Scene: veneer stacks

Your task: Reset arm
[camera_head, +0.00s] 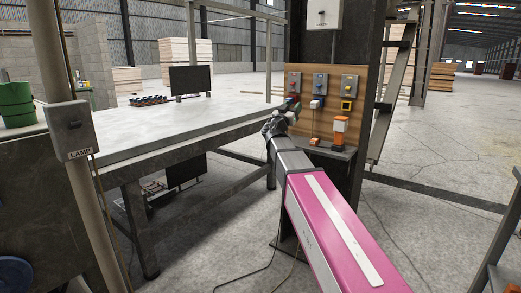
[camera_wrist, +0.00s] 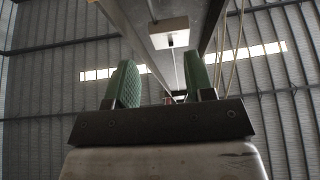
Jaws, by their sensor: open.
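My arm stretches forward in the head view, its pink link pointing at a wooden panel (camera_head: 378,90). My gripper (camera_head: 289,109) is at the arm's far end, in front of the panel's left side. It is small there, and whether it touches anything is unclear. In the wrist view, my gripper (camera_wrist: 162,84) has its two green ribbed fingers standing apart, with nothing between them. The wrist camera looks up toward the roof.
The panel carries several switch boxes (camera_head: 348,84) and stands against a dark column (camera_head: 352,45). An orange-and-white device (camera_head: 339,128) sits on its small shelf (camera_head: 335,151). A long table (camera_head: 150,130) with a monitor (camera_head: 190,79) lies left. A post holds a LAMP box (camera_head: 72,128).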

